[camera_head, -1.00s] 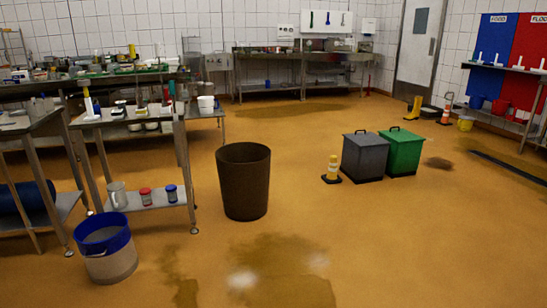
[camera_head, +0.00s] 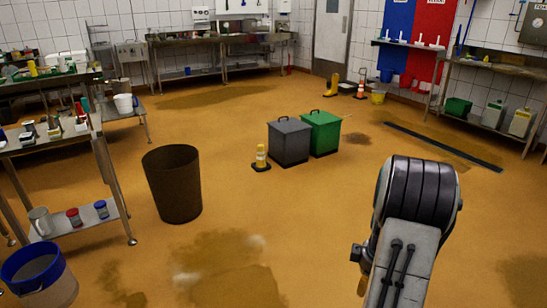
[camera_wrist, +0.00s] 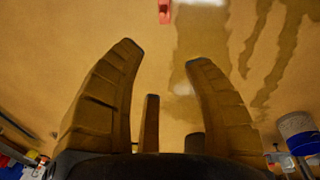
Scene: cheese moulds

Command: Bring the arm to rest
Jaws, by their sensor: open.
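My gripper (camera_wrist: 165,62) is open and empty in the wrist view, with its two dark yellow fingers spread apart over the orange floor. A bit of a red object (camera_wrist: 165,11) shows beyond the fingertips at the top edge; I cannot tell what it is. In the head view my grey and black arm stands at the lower right, and the fingers are mostly hidden behind it or outside the picture.
A brown bin (camera_head: 173,184) stands left of the middle. A grey bin (camera_head: 289,142) and a green bin (camera_head: 320,133) stand farther back beside a small yellow post (camera_head: 261,158). A blue-rimmed bucket (camera_head: 38,275) is at lower left. Wet patches mark the open floor.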

